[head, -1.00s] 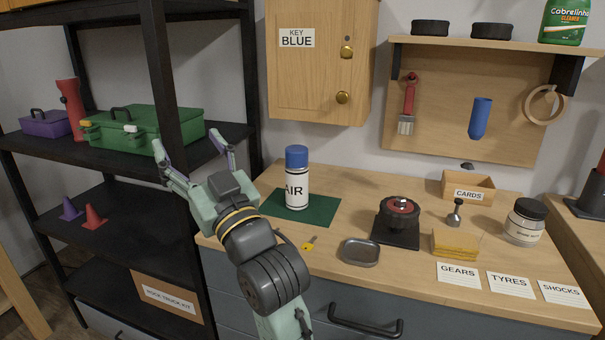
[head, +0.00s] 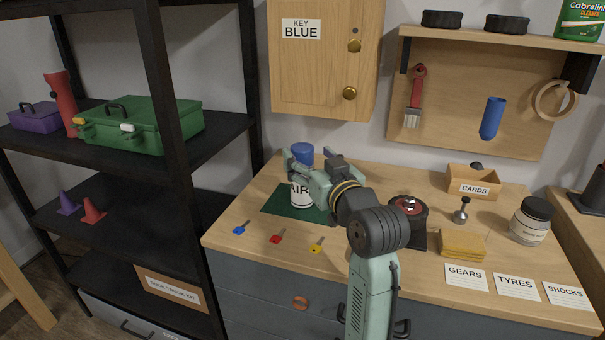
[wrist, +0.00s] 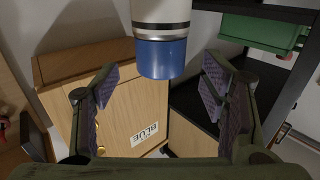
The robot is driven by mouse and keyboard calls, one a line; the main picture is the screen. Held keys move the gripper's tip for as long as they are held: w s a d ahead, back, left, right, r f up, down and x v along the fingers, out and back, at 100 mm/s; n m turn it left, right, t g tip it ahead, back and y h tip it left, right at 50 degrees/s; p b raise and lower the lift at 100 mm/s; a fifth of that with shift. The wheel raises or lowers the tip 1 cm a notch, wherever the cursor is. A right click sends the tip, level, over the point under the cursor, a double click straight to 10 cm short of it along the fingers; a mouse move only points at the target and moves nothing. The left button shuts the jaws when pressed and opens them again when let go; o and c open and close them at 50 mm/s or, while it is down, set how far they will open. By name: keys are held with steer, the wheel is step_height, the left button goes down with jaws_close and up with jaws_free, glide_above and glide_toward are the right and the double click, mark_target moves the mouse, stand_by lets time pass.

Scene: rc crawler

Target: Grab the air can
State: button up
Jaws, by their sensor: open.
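The air can (head: 301,193) is white with a blue cap and the letters "AIR". It stands upright on a dark green mat (head: 279,201) on the workbench. My gripper (head: 309,156) is at the can in the head view, its fingers near the cap and partly covering the can. In the wrist view the can (wrist: 162,45) appears upside down, ahead of and between the two spread fingers of my gripper (wrist: 159,88). Clear gaps show on both sides of the cap in that view. The gripper is open and holds nothing.
Blue, red and yellow keys (head: 276,237) lie at the bench's front left. A wooden cabinet (head: 322,90) hangs behind; a black shelf (head: 165,150) is left.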

steer(key=p+x, duration=0.1)
steer(key=x, duration=0.3)
steer(key=shift+w, duration=0.15)
steer(key=shift+c, duration=0.3)
jaws_close()
stand_by(0.4)
